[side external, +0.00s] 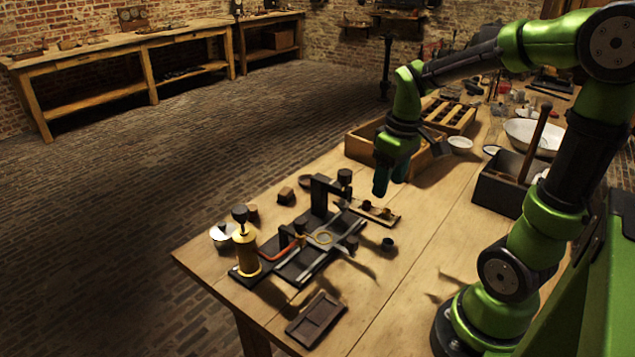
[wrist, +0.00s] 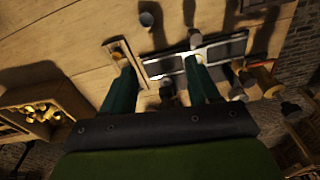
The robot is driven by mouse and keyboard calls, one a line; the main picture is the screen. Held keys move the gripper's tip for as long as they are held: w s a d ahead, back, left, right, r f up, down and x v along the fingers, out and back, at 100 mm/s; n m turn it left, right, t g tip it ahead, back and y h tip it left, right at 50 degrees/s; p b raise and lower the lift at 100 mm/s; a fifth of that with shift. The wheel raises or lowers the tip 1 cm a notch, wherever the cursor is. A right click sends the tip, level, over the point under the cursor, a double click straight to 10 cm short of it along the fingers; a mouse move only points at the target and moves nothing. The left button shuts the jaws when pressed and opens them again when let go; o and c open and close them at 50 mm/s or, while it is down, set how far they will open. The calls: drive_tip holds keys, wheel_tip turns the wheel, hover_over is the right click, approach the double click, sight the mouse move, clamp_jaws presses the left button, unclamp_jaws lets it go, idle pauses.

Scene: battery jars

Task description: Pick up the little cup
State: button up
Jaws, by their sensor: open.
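A little dark cup (side external: 388,244) stands alone on the wooden table, to the right of the black metal apparatus. It also shows near the top of the wrist view (wrist: 147,19), beyond my fingertips. My gripper (side external: 381,188) is in the air above the table, farther back than the cup and clear of it. In the wrist view its two green fingers (wrist: 160,66) are spread apart with nothing held between them. A small wooden tray (side external: 398,221) with a couple of small dark round pieces lies beneath the gripper; the left finger partly covers it in the wrist view (wrist: 112,46).
The black apparatus (side external: 308,262) has upright posts and a brass cylinder (side external: 246,250). A flat dark tray (side external: 316,319) lies near the front edge. A wooden box (side external: 362,146) and a dark box with a handle (side external: 497,187) stand farther back. Table right of the cup is mostly bare.

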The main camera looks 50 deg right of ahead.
drive_tip(key=d+n, duration=0.2)
drive_tip(key=n+g, duration=0.1)
drive_tip(key=n, duration=0.1)
hover_over(388, 245)
drive_tip(key=a, duration=0.1)
wheel_tip(388, 245, down, 12)
drive_tip(key=shift+w+r, duration=0.1)
drive_tip(key=shift+r, duration=0.1)
drive_tip(key=shift+s+d+f, duration=0.1)
drive_tip(key=shift+f, duration=1.25)
drive_tip(key=shift+s+f, duration=0.1)
drive_tip(key=shift+f, duration=1.25)
drive_tip(key=c, duration=1.1)
drive_tip(key=shift+r, duration=0.1)
